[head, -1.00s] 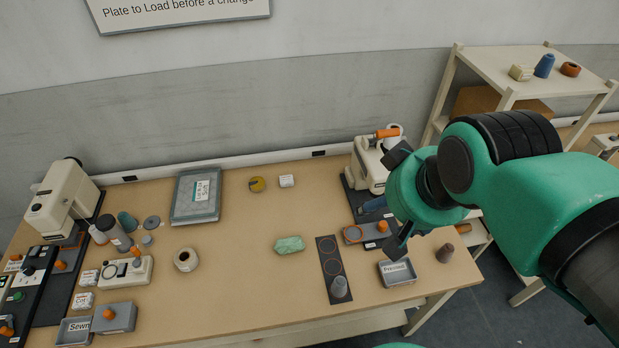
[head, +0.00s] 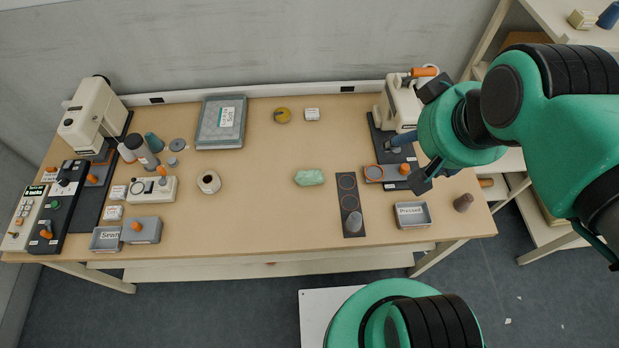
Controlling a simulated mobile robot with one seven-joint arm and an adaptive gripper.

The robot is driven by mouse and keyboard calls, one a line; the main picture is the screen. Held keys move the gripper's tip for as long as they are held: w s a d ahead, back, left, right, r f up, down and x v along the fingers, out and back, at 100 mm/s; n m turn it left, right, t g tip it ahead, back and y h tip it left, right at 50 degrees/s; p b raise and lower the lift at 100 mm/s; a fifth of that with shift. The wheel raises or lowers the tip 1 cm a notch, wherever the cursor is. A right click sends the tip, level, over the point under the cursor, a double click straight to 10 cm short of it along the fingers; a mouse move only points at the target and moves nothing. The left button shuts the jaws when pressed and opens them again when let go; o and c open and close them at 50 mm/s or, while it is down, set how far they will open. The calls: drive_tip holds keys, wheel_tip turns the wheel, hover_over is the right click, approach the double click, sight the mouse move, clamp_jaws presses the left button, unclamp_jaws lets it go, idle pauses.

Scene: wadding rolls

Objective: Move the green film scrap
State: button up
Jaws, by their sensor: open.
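The green film scrap (head: 309,177) is a pale green, crumpled piece lying on the bare middle of the workbench (head: 265,215). It sits left of a dark strip with ringed spots. My gripper (head: 408,160) is at the right of the bench, in front of the right-hand machine, with its dark fingers spread apart. Nothing shows between the fingers. The gripper is well to the right of the scrap and not touching it. My green arm hides part of the bench's right end.
The dark strip (head: 348,190) with a grey thimble-like piece (head: 354,222) stands between scrap and gripper. A tray labelled Pressed (head: 412,214) and a brown spool (head: 463,202) are at right. A cream roll (head: 208,182) lies left of the scrap.

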idle(0.4)
drive_tip(key=shift+w, duration=0.1)
drive_tip(key=c, duration=0.9)
drive_tip(key=shift+w+f, duration=0.1)
drive_tip(key=shift+w, duration=0.1)
drive_tip(key=c, duration=0.4)
drive_tip(key=w+f+n, duration=0.1)
drive_tip(key=w, duration=0.2)
drive_tip(key=w+f+n+g, duration=0.1)
drive_tip(key=w+f+n, duration=0.1)
drive_tip(key=w+a+f+n, duration=0.1)
drive_tip(key=w, duration=0.2)
drive_tip(key=shift+w+a+f+n+g+p, duration=0.1)
drive_tip(key=shift+w+f+n+g+p, duration=0.2)
drive_tip(key=shift+n+p, duration=0.1)
clamp_jaws()
drive_tip(key=w+a+f+n+g, duration=0.1)
drive_tip(key=w+f+n, duration=0.3)
drive_tip(key=f, duration=0.6)
drive_tip(key=w+a+f+n+g+p, duration=0.1)
drive_tip(key=w+f+n, duration=0.3)
drive_tip(key=f, duration=0.7)
drive_tip(key=w+a+f+n+g, duration=0.2)
drive_tip(key=w+f+n, duration=0.3)
drive_tip(key=f, duration=0.5)
drive_tip(key=shift+w+a+f+p, duration=0.15)
drive_tip(key=shift+w+a+p, duration=0.15)
drive_tip(key=shift+a+p, duration=0.1)
